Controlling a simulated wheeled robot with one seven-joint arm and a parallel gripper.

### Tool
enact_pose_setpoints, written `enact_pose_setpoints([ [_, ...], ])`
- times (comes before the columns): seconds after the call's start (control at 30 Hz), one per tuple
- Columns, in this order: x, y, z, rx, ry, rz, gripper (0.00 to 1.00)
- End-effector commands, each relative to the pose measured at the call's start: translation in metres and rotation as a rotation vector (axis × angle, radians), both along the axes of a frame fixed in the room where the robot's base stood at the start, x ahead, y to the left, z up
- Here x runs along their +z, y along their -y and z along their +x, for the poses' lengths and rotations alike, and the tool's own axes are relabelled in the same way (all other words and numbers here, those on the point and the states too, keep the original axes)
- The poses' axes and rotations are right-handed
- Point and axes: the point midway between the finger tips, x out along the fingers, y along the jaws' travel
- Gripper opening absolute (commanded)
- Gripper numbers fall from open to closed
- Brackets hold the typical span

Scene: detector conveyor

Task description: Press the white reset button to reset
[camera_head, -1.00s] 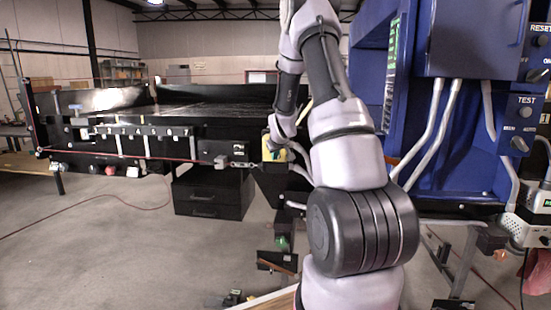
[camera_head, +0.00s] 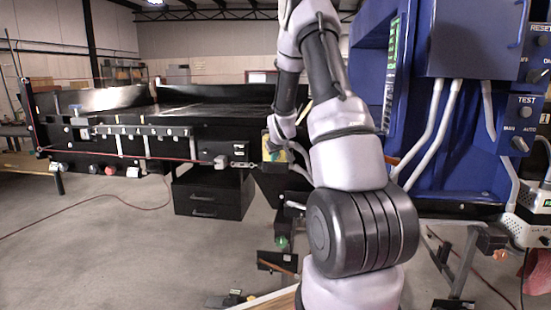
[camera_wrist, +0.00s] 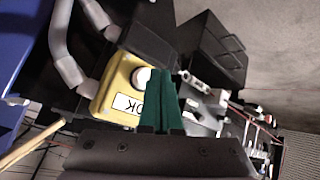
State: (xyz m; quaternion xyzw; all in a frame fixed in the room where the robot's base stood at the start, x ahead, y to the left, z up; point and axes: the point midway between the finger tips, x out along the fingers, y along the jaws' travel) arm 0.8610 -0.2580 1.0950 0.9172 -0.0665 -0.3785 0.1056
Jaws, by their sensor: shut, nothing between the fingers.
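The white reset button (camera_wrist: 141,76) is a round cap on a yellow box (camera_wrist: 117,90) in the wrist view. The box carries a white label marked "OK", seen upside down. My gripper (camera_wrist: 163,74) is shut and empty, its green fingers together. In the wrist view the fingertips overlap the right edge of the button; I cannot tell whether they touch it. In the head view the yellow box (camera_head: 296,154) is small and partly hidden behind my gripper and arm, and the button cannot be made out there.
A blue machine (camera_head: 460,150) with grey conduits and switch panels stands on the right. A black conveyor (camera_head: 205,118) runs to the left at the back, with black drawers (camera_head: 212,193) below it. Grey conduit (camera_wrist: 68,62) bends close beside the yellow box. Open floor lies at the left.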

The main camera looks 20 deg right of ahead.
Motion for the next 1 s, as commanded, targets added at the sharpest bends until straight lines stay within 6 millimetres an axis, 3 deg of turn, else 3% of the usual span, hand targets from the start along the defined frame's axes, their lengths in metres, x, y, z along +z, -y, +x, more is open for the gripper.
enact_pose_setpoints([
  [0.17, 0.0, -0.002, -0.003, 0.0, 0.0, 0.0, 0.0],
  [0.6, 0.0, -0.025, -0.037, 0.001, 0.0, 0.0, 0.0],
  [1.0, 0.0, -0.028, -0.042, 0.0, -0.001, 0.0, 0.0],
])
